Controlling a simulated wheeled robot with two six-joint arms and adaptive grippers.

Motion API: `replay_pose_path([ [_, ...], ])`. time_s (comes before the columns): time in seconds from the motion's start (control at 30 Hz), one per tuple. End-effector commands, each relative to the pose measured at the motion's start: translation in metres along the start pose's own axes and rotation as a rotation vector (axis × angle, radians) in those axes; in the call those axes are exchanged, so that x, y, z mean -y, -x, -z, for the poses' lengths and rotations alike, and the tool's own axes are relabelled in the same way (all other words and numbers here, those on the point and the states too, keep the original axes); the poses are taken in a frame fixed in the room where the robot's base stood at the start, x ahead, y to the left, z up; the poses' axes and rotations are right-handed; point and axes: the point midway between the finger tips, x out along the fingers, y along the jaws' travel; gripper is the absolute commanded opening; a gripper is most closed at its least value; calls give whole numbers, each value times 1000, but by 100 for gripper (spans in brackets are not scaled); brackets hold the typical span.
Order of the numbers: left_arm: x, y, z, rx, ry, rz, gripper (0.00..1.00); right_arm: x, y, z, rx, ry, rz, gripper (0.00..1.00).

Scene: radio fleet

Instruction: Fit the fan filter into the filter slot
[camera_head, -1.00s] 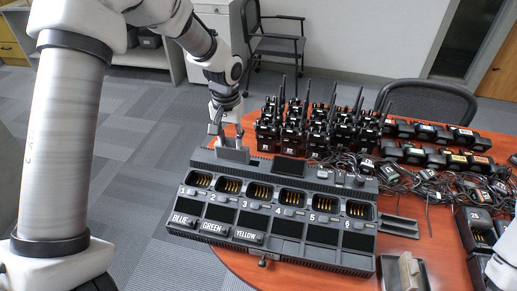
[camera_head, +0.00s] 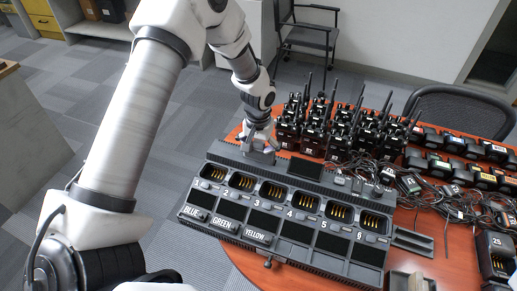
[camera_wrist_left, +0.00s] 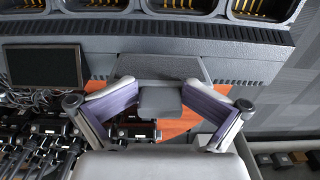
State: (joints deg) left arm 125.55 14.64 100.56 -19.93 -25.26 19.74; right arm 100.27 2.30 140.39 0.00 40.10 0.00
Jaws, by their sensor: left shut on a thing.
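The fan filter (camera_head: 262,157) is a grey plate at the back left corner of the dark multi-bay charger (camera_head: 315,260). In the left wrist view the filter (camera_wrist_left: 160,67) shows as a wide grey plate with a smaller block between my fingers. My left gripper (camera_head: 260,140) is shut on the filter from behind and above; its fingertips (camera_wrist_left: 161,88) also show in the left wrist view. The filter is at the charger's rear edge. The filter slot is hidden beneath or behind it, and I cannot tell how deep the filter sits. My right gripper is not in view.
Several upright radios (camera_head: 318,128) stand close to the right of my left gripper. Tangled cables (camera_head: 425,190) and rows of dark batteries (camera_head: 462,160) lie farther right on the orange table (camera_head: 440,268). A small tray (camera_head: 412,240) sits beside the charger.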

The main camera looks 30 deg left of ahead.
Motion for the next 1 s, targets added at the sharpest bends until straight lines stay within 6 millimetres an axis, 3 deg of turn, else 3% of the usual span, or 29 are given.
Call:
replay_pose_path([
  [0.07,0,-6,-4,10,0,2,62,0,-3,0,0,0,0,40],
  [0.67,0,5,1,-2,-1,1,62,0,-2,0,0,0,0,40],
  [0.77,0,20,2,-5,-1,0,62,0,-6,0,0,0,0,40],
  [1.0,0,81,2,-7,-1,0,62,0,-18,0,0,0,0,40],
])
